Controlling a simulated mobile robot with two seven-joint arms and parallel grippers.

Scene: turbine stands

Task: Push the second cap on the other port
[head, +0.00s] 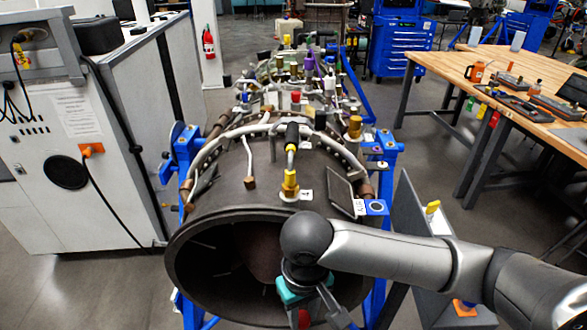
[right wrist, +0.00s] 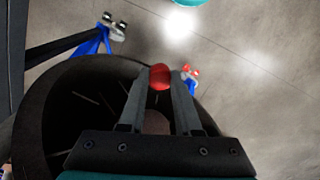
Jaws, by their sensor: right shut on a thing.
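My right gripper (head: 306,306) is low in front of the turbine's open end, pointing down. In the right wrist view its fingers (right wrist: 161,84) are shut on a red cap (right wrist: 160,76) at their tips. A bit of the red cap (head: 304,319) also shows at the bottom of the head view. The dark turbine casing (head: 225,200) lies on a blue stand, and its wide opening faces me. A yellow fitting (head: 290,184) stands upright on top of the casing. I cannot tell which fitting is the port. My left gripper is not in view.
A grey cart (head: 408,240) at the right bears a yellow piece (head: 432,207). A wooden workbench (head: 480,65) with tools is at the back right. A white cabinet (head: 60,190) is close on the left. Blue stand posts (head: 180,150) flank the casing.

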